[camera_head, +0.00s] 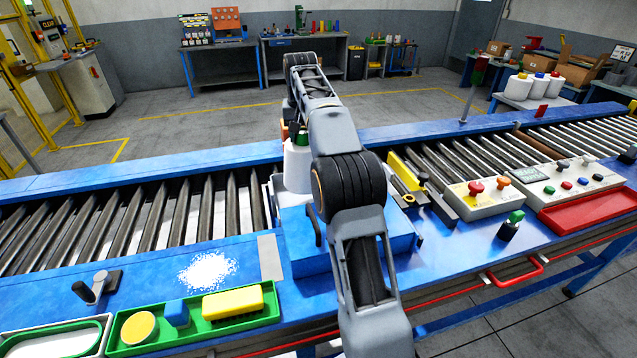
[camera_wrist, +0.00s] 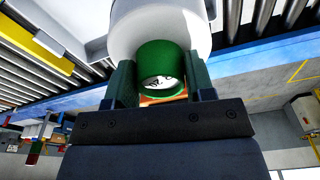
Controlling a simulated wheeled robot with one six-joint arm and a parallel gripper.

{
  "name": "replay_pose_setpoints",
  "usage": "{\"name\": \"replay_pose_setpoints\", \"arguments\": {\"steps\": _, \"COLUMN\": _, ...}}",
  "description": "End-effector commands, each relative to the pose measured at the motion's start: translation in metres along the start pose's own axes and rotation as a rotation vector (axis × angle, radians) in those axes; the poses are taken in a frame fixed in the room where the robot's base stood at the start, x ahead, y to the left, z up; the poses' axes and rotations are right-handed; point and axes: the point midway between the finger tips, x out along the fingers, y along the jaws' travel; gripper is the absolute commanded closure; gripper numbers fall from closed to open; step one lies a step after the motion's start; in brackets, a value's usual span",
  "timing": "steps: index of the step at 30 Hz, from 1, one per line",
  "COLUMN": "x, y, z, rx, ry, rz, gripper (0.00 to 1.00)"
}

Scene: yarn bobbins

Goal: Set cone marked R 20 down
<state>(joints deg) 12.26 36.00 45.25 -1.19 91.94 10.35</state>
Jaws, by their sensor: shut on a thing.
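A white yarn cone with a green top (camera_wrist: 158,62) fills the upper middle of the wrist view. My gripper (camera_wrist: 160,85) is shut on its green top, one finger on each side. The mark on the top's end is too small and turned to read. In the head view the white cone (camera_head: 297,168) is partly hidden behind my arm, upright over the blue raised block on the conveyor. I cannot tell whether its base touches the surface below. My gripper in the head view is mostly hidden by my arm.
Roller conveyors run left and right of the blue block (camera_head: 300,250). A control box with red and orange buttons (camera_head: 487,196) stands to the right. A green tray (camera_head: 190,318) with a sponge lies front left. Several white cones (camera_head: 534,85) stand at the back right.

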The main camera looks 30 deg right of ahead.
Motion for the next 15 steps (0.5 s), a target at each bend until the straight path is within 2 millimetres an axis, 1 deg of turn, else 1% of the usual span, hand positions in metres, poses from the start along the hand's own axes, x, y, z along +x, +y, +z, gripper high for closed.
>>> {"name": "replay_pose_setpoints", "arguments": {"steps": 1, "x": 0.011, "y": 0.000, "z": 0.002, "rx": 0.000, "ry": 0.001, "rz": 0.000, "gripper": 1.00}}
{"name": "replay_pose_setpoints", "arguments": {"steps": 6, "x": 0.031, "y": 0.000, "z": 0.005, "rx": -0.001, "ry": 0.001, "rz": 0.000, "gripper": 1.00}}
{"name": "replay_pose_setpoints", "arguments": {"steps": 11, "x": 0.040, "y": -0.001, "z": 0.005, "rx": -0.001, "ry": 0.002, "rz": -0.001, "gripper": 1.00}}
{"name": "replay_pose_setpoints", "arguments": {"steps": 15, "x": 0.055, "y": 0.000, "z": 0.007, "rx": -0.001, "ry": 0.001, "rz": 0.000, "gripper": 1.00}}
